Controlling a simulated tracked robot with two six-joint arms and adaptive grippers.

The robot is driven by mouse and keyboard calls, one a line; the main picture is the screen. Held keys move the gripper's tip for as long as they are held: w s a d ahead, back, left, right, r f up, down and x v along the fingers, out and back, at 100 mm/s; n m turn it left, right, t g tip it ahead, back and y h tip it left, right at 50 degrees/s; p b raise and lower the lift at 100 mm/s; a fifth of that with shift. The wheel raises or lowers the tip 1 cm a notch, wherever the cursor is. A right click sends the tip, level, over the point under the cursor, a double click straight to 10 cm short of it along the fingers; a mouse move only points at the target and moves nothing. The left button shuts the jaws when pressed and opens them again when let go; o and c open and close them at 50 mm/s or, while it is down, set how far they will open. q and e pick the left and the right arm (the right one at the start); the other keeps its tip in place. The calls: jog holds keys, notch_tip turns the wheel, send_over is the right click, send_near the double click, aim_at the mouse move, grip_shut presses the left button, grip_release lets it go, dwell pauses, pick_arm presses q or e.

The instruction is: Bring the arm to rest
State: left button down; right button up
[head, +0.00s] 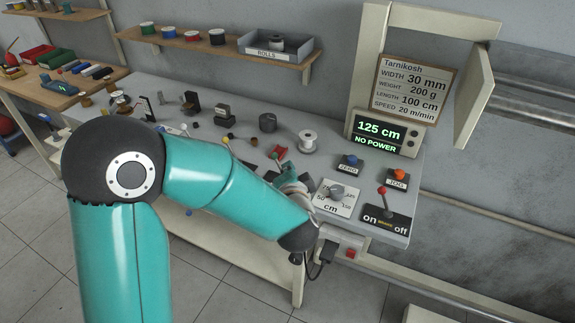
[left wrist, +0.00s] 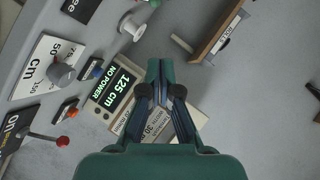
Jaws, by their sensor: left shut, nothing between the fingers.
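My left arm (head: 215,180) is teal with dark joints and reaches from the lower left across the front of the workbench. Its gripper (head: 285,178) is partly hidden behind the wrist in the head view, over the bench near the cm dial. In the left wrist view the gripper (left wrist: 161,66) is shut and empty, its teal fingertips together. It appears apart from the display and the spool. My right gripper is in neither view.
The bench (head: 240,100) holds a cm dial (head: 335,192), an on/off lever (head: 383,200), blue and orange buttons, a white spool (head: 307,141) and a display (head: 382,132) reading "125 cm NO POWER". A shelf with a rolls tray (head: 272,55) hangs behind.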

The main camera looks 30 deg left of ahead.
pick_arm(q)
jog(key=shift+s+d, duration=0.1)
jog(key=shift+s, duration=0.05)
dwell(0.4)
jog(key=s+f+m+g+h, duration=0.1)
jog(key=s+f+g+h, duration=0.1)
jog(key=f, duration=0.9)
jog(key=s+f+m+g+h, duration=0.1)
jog(key=s+f+g+h, duration=0.15)
jog(key=f, duration=0.85)
jog(key=s+d+f+n+g+h, duration=0.3)
jog(key=s+d+f, duration=0.3)
jog(key=s, duration=0.3)
jog(key=s+d+f+n+g+h, duration=0.4)
jog(key=s+d+f+n, duration=0.1)
jog(key=s+d, duration=0.4)
jog(key=shift+s+d+f+n, duration=0.15)
jog(key=shift+f+n, duration=0.25)
jog(key=shift+n, duration=0.3)
